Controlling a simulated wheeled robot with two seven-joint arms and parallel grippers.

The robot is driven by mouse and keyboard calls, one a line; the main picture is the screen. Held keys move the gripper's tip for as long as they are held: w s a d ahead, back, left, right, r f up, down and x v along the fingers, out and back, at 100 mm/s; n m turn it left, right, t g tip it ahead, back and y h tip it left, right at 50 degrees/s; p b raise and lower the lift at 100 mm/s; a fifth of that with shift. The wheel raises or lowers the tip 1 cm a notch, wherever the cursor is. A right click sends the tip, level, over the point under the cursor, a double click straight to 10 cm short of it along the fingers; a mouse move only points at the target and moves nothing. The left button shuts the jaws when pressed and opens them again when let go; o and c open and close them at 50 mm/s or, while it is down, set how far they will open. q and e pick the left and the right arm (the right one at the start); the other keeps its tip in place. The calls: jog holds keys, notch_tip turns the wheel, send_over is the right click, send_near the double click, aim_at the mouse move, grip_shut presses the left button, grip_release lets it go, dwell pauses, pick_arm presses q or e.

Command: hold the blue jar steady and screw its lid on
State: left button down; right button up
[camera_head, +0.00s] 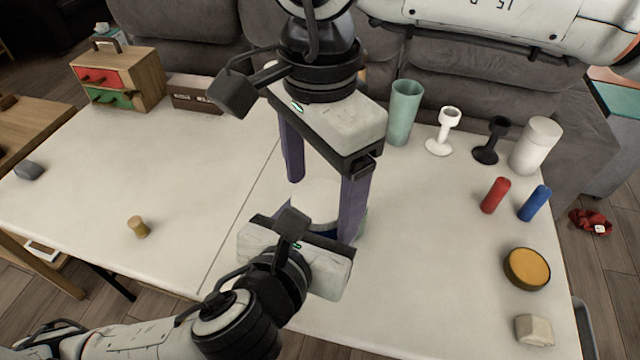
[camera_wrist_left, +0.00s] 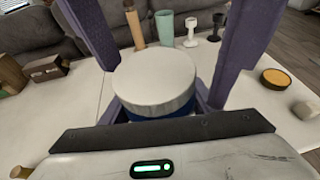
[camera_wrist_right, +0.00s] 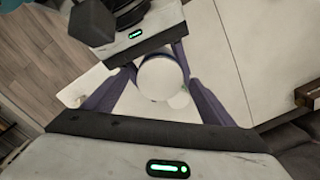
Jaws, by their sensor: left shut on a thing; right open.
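The white round lid (camera_head: 314,196) sits on top of the blue jar (camera_head: 325,226); it also shows in the left wrist view (camera_wrist_left: 155,80) and the right wrist view (camera_wrist_right: 160,78). I cannot tell how tightly it is seated. Most of the jar is hidden; a blue band (camera_wrist_left: 163,113) shows under the lid in the left wrist view. My left gripper (camera_head: 322,232) is shut on the jar from the near side, low down. My right gripper (camera_head: 322,208) comes down from above, open, with its purple fingers on either side of the lid and a gap showing.
At the right stand a green cup (camera_head: 404,112), white (camera_head: 442,132) and black (camera_head: 491,140) stemmed cups, a white cylinder (camera_head: 536,146), and red (camera_head: 495,195) and blue (camera_head: 535,203) cylinders. A cork-like piece (camera_head: 138,227) stands left. The table's left part is mostly clear.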

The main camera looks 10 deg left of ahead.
jog(key=shift+r, duration=2.25)
jog(key=c, duration=0.3)
notch_tip(320, 180, up, 4)
jog(key=shift+f+m, duration=0.25)
jog(key=shift+m, duration=0.35)
jog(key=shift+f, duration=4.05)
